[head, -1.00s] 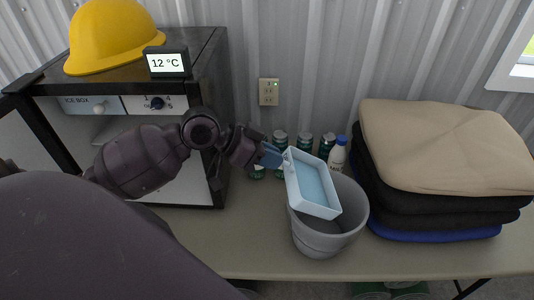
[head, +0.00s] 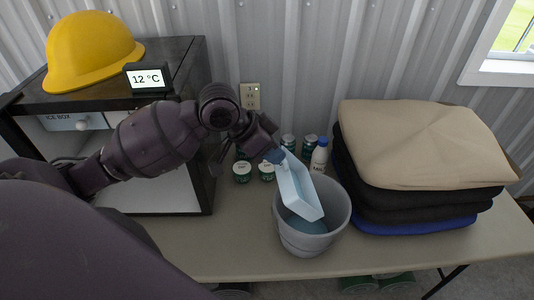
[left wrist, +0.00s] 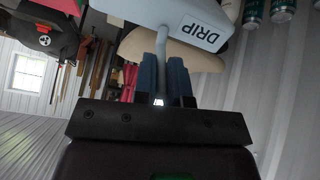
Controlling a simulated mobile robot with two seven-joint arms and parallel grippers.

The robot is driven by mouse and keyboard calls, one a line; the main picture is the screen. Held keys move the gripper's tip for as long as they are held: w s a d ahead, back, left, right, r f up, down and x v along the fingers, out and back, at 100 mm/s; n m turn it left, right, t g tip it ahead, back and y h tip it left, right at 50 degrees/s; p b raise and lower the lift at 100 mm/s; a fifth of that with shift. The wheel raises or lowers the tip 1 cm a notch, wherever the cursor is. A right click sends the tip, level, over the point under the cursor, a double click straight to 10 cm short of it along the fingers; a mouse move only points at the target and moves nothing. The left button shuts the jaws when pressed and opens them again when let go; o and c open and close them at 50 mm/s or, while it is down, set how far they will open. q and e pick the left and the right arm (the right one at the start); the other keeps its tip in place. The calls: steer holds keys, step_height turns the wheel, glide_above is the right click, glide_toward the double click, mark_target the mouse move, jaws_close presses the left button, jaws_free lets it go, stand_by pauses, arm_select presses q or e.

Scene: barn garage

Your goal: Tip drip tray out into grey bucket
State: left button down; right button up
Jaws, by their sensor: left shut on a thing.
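The light blue drip tray (head: 297,187) is steeply tilted over the grey bucket (head: 303,243), its lower end inside the bucket's mouth. Blue liquid (head: 306,224) shows inside the bucket below the tray. My left gripper (head: 274,156) is shut on the tray's upper end. In the left wrist view the tray (left wrist: 150,12) shows its DRIP label, and the blue fingers (left wrist: 164,78) close on its handle. Most of the tray's inside is turned from view. My right gripper is not in view.
Several green cans (head: 242,172) and a white bottle with a blue cap (head: 319,155) stand close behind the bucket. Folded cloths (head: 420,150) are stacked to its right. The table front (head: 235,262) is bare.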

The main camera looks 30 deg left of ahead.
arm_select(q)
steer(key=shift+w+d+r+g+y, duration=0.4)
steer(key=shift+w+d+r+y, duration=0.15)
steer(key=shift+w+d, duration=0.1)
steer(key=shift+w+d+r+g+y, duration=0.25)
steer(key=shift+w+d+g+y, duration=0.3)
steer(key=shift+d, duration=0.25)
steer(key=shift+w+d+r+g+y, duration=0.2)
steer(key=shift+w+d+g+y, duration=0.25)
steer(key=shift+w+d, duration=0.3)
stand_by(0.6)
